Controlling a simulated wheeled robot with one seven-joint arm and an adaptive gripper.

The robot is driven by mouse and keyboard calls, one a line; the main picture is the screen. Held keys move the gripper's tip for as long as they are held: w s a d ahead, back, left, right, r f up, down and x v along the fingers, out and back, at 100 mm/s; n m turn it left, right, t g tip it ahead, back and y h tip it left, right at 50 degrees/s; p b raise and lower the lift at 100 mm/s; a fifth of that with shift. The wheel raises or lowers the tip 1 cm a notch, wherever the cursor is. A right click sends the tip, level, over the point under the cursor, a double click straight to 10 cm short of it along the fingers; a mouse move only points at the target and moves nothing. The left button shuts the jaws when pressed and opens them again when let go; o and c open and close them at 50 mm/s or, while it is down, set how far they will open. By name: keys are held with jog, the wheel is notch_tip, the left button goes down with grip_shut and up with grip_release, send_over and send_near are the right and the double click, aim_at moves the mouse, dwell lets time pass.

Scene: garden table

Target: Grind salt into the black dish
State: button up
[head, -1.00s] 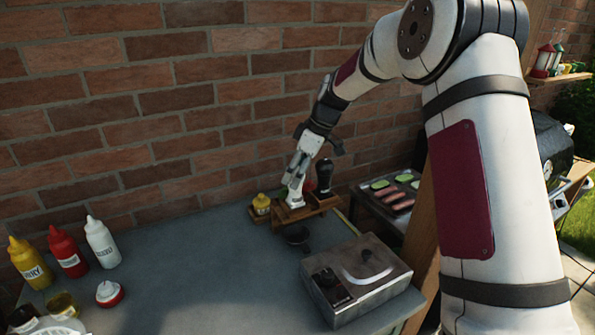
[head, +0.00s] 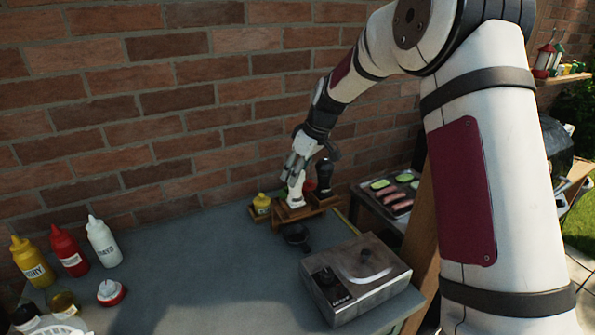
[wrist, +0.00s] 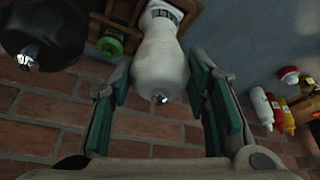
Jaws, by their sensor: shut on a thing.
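The white salt mill (head: 295,190) stands upright in the wooden rack (head: 318,206) near the brick wall. My gripper (head: 297,174) is above the rack with its fingers closed around the mill's upper part. In the wrist view the mill (wrist: 160,62) sits between the two green-padded fingers (wrist: 166,105), its metal tip towards me. The small black dish (head: 297,236) lies on the grey table in front of the rack, apart from the gripper. I cannot tell whether the mill's base is clear of the rack.
A black mill (head: 324,176) stands right beside the gripper. A yellow-topped jar (head: 262,203) is at the rack's left. A metal burner box (head: 356,280) is right of the dish. Squeeze bottles (head: 70,250) stand at the far left. The middle of the table is clear.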

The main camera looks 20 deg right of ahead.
jog(key=m, duration=0.2)
jog(key=m+h, duration=0.1)
jog(key=m, duration=0.1)
jog(key=m+t+h, duration=0.1)
jog(key=m, duration=0.1)
jog(key=shift+a, duration=0.25)
jog(key=shift+m+h, duration=0.6)
jog(key=shift+m, duration=0.9)
jog(key=shift+m+h, duration=0.6)
jog(key=shift+m, duration=0.9)
jog(key=shift+s, duration=0.1)
jog(key=o, duration=1.2)
jog(key=v, duration=1.2)
jog(key=shift+a, duration=0.1)
